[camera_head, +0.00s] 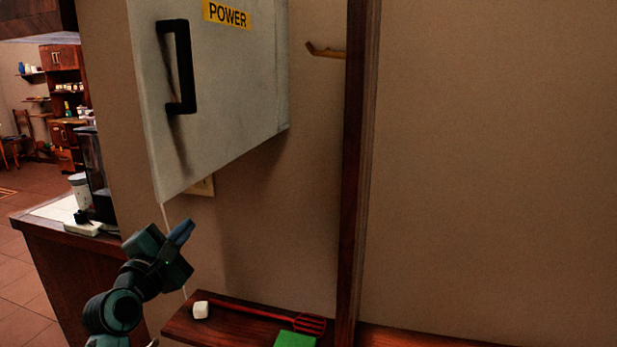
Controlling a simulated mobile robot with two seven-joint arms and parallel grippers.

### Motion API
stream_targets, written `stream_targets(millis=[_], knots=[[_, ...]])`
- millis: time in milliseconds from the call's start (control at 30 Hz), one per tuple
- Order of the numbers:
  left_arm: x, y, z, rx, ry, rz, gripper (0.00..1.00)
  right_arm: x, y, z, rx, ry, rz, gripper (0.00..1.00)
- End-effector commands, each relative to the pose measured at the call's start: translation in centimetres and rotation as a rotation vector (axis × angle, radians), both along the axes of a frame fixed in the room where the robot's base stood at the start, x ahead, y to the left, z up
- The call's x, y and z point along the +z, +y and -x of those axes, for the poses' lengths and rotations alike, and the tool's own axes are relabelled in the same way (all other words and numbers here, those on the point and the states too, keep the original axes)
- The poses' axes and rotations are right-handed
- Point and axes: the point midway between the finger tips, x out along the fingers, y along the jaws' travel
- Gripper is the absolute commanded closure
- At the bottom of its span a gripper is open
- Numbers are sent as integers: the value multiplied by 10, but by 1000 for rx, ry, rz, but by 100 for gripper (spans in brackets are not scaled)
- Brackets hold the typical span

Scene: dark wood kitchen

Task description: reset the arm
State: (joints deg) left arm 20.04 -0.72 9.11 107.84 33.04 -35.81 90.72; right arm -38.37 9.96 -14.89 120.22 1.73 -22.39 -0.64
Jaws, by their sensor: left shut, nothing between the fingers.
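My left arm comes up from the bottom left, dark with teal parts. My left gripper (184,232) points up and to the right, below the grey power box (215,95). Its fingers are shut and empty, and it looks apart from the box. The box is on the wall, with a black handle (181,68) and a yellow POWER label (227,14). Its door looks closed. My right gripper is not in view.
A dark wooden post (356,170) stands right of the box. A counter (62,222) with a coffee machine (95,170) is at left.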

Motion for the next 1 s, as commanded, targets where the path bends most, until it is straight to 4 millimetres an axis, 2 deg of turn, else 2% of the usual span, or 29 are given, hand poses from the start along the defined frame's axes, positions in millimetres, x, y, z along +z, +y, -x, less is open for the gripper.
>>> stream_targets(millis=[33, 100, 167, 200, 267, 300, 433, 500, 600, 700, 800, 1000], knots=[[-40, -7, 13, 17, 51, -175, 100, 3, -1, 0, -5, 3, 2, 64], [-89, -16, 33, 22, 97, -436, 100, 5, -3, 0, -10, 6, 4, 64], [-129, -24, 55, 5, 131, -660, 100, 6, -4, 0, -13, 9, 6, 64], [-154, -30, 72, -16, 148, -807, 100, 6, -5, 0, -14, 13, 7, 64], [-189, -40, 100, -65, 165, -1025, 100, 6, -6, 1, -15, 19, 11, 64], [-211, -46, 121, -106, 168, -1167, 100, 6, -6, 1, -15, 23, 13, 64], [-268, -68, 193, -274, 136, -1580, 100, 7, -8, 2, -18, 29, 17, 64], [-288, -78, 229, -365, 96, -1755, 100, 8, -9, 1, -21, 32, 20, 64], [-306, -90, 269, -471, 30, -1934, 100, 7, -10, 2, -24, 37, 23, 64], [-315, -97, 293, -539, -22, -2039, 100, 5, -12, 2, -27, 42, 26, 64], [-318, -100, 303, -567, -48, -2082, 100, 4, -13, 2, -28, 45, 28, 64], [-319, -100, 304, -570, -51, -2089, 100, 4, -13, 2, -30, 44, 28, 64]])
